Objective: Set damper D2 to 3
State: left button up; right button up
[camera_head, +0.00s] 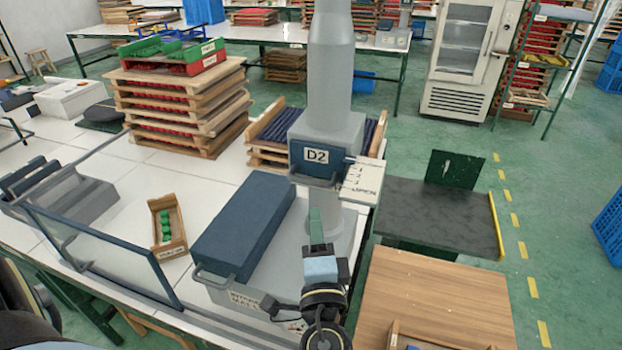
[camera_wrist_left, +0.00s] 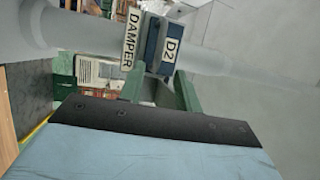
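Damper D2 (camera_head: 317,157) is a dark blue box on the grey vertical duct (camera_head: 331,70), with a D2 label on its front. A grey handle bar (camera_head: 318,181) runs along its lower edge. A white plate (camera_head: 362,181) marked OPEN, with small marks, sticks out to its right; its numbers are too small to read. My left gripper (camera_head: 316,215) is just below the damper, its green fingers pointing up at it. In the left wrist view, the fingers (camera_wrist_left: 157,82) are apart with nothing between them, and the damper (camera_wrist_left: 163,45) lies just beyond. My right gripper is not in view.
A long blue-topped unit (camera_head: 243,226) stands left of the duct, with a glass-like panel (camera_head: 110,255) farther left. A wooden tray with green pieces (camera_head: 167,228) lies between. Stacked wooden trays (camera_head: 185,105) stand behind. A dark shelf (camera_head: 435,218) and wooden table (camera_head: 432,302) are at right.

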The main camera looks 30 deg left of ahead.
aim_at(312, 185)
pick_arm(q)
jog(key=p+x, duration=0.3)
jog(key=x, duration=0.7)
jog(key=shift+a, duration=0.1)
jog(key=shift+w+a+p, duration=0.35)
jog(key=shift+w, duration=0.05)
grip_shut()
